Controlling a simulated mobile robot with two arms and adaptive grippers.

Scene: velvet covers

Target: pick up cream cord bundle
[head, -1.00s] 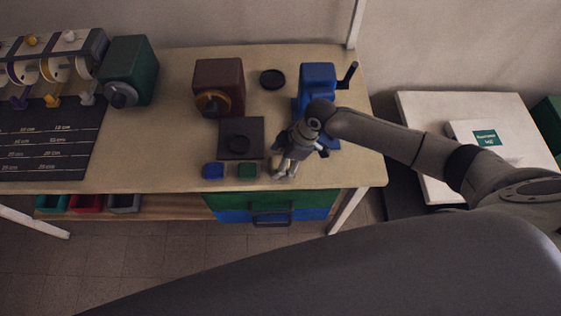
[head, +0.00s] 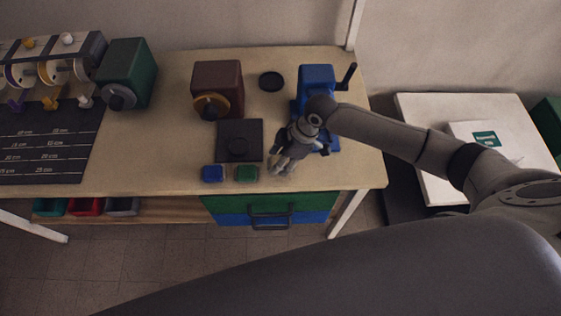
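My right gripper (head: 281,171) comes in from the right and points down at the bench top near its front edge. It is just right of a small green tray (head: 247,173) and in front of a blue crank machine (head: 317,80). The fingers are small and dark here, so I cannot tell whether they are open or shut. I cannot clearly make out the cream cord bundle; the gripper may hide it. My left gripper is not in view.
On the bench (head: 170,150) stand a small blue tray (head: 212,173), a black square plate (head: 239,133), a brown machine (head: 218,80), a black round dish (head: 271,81) and a green machine (head: 127,70). A spool rack (head: 85,62) and marked black mat (head: 40,150) are at left.

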